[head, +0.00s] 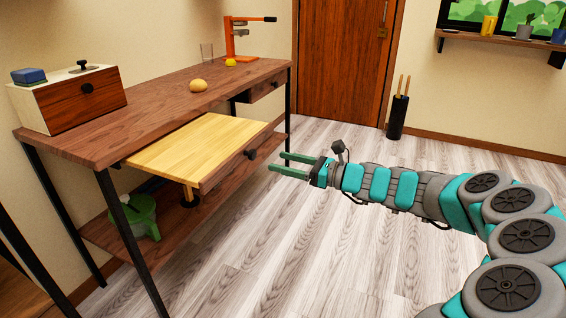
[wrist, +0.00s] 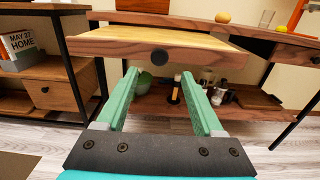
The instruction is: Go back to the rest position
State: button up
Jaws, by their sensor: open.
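My gripper (head: 292,164) is open and empty, held out level in the air to the right of the desk's pulled-out board. In the wrist view its two green fingers (wrist: 160,105) are spread apart with nothing between them. The pulled-out wooden board (head: 200,146), with a dark round knob (head: 250,154) on its front, is just ahead of the fingertips. In the wrist view the board's front edge (wrist: 206,62) lies above and beyond the fingers, and they look apart from it.
The wooden desk (head: 150,102) bears a breadbox (head: 70,98), a round bun (head: 198,86), a glass (head: 206,53) and an orange press (head: 232,42). A black umbrella stand (head: 397,117) is by the door. The floor (head: 250,250) near my arm is clear.

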jog(key=s+a+n+g+h, duration=0.2)
jog(key=s+n+g+h, duration=0.15)
jog(key=s+n, duration=0.7)
jog(key=s+a+n+g+h, duration=0.2)
jog(key=s+n+g, duration=0.25)
jog(key=s, duration=1.05)
jog(key=s+d+f+n+h, duration=0.3)
jog(key=s+d+f+h, duration=0.2)
jog(key=s+d, duration=0.5)
jog(key=s+d+f+n+h, duration=0.4)
jog(key=s+d, duration=0.5)
jog(key=d, duration=0.4)
jog(key=shift+s+d+f+h, duration=0.4)
jog(key=shift+f+h, duration=0.25)
jog(key=shift+h, duration=0.6)
